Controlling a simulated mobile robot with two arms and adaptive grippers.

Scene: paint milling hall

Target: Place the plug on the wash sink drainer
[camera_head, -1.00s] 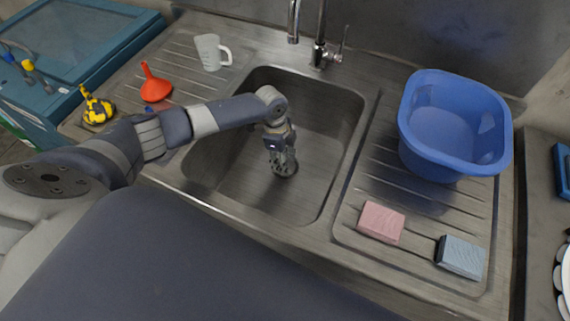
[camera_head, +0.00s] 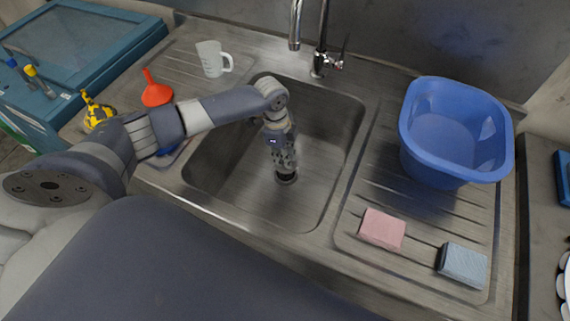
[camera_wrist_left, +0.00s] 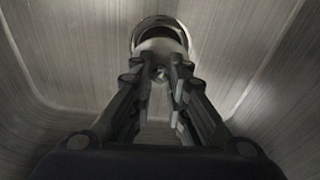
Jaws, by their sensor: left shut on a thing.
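My left gripper (camera_head: 284,165) reaches down into the sink basin (camera_head: 235,165), its tips just above the drain (camera_head: 287,179). In the left wrist view the fingers (camera_wrist_left: 163,72) are shut on a small pale round thing, which I take to be the plug (camera_wrist_left: 160,46). It overlaps the drain ring (camera_wrist_left: 158,20), with a dark opening showing behind it. The fingers hide most of the plug in the head view. The ribbed drainer (camera_head: 385,192) lies right of the basin. Another ribbed area (camera_head: 184,58) lies on the left. My right gripper is out of view.
A blue tub (camera_head: 455,135), a pink block (camera_head: 382,229) and a grey-blue block (camera_head: 463,264) stand on the right drainer. A white jug (camera_head: 210,60) and red funnel (camera_head: 155,92) stand on the left side. The tap (camera_head: 322,45) rises behind the basin. Bare ribs show between tub and blocks.

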